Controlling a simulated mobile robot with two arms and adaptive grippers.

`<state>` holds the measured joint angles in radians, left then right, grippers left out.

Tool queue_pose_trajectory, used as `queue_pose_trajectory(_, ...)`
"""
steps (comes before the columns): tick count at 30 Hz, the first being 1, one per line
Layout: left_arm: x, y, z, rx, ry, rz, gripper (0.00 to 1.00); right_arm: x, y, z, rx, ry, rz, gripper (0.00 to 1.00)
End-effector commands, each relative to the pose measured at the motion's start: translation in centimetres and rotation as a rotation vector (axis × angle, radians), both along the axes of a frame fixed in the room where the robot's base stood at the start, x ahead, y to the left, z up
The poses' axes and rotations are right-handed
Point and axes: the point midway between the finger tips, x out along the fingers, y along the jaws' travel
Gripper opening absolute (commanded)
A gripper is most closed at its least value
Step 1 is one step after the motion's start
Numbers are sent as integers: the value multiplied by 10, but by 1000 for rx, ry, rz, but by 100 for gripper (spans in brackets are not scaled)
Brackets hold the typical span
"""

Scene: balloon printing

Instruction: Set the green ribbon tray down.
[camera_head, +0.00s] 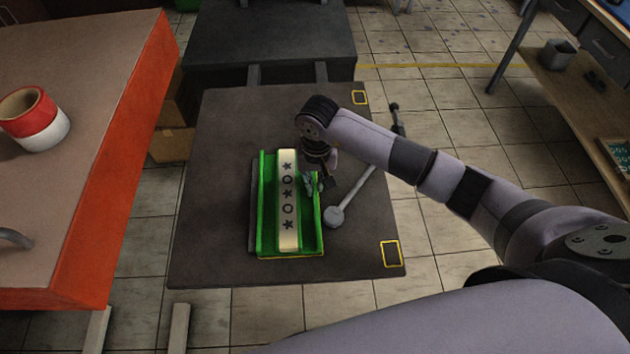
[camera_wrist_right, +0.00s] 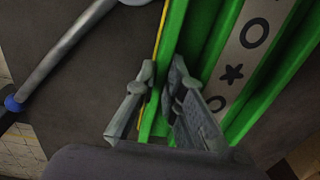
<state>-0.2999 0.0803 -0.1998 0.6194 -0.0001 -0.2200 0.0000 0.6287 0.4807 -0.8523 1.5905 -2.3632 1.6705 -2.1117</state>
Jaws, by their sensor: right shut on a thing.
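The green ribbon tray (camera_head: 267,205) is over the middle of the dark table, long side pointing away from me. A cream ribbon (camera_head: 288,240) printed with dark stars and rings lies along it. My right gripper (camera_head: 313,184) is at the tray's right wall. In the right wrist view its fingers (camera_wrist_right: 162,72) straddle the green wall (camera_wrist_right: 172,35), shut on it. A yellow line shows along the tray's front edge and beside that wall. The tray looks level and very low; I cannot tell if it touches the table. My left gripper is out of view.
A rod with a round grey head (camera_head: 335,217) lies on the dark table (camera_head: 215,250) just right of the tray. Yellow-outlined patches (camera_head: 391,254) mark the right corners. An orange-sided bench (camera_head: 110,200) with a red and white roll (camera_head: 35,120) stands left.

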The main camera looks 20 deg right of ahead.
Motion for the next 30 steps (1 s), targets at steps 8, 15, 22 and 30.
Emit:
queue_pose_trajectory(8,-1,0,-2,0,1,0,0,0,0,-1,0,0,0,24)
queue_pose_trajectory(15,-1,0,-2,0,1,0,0,0,0,-1,0,0,0,30)
queue_pose_trajectory(22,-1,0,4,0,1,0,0,0,0,3,0,1,0,30)
queue_pose_trajectory(30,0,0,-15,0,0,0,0,1,-2,49,-2,-8,1,30)
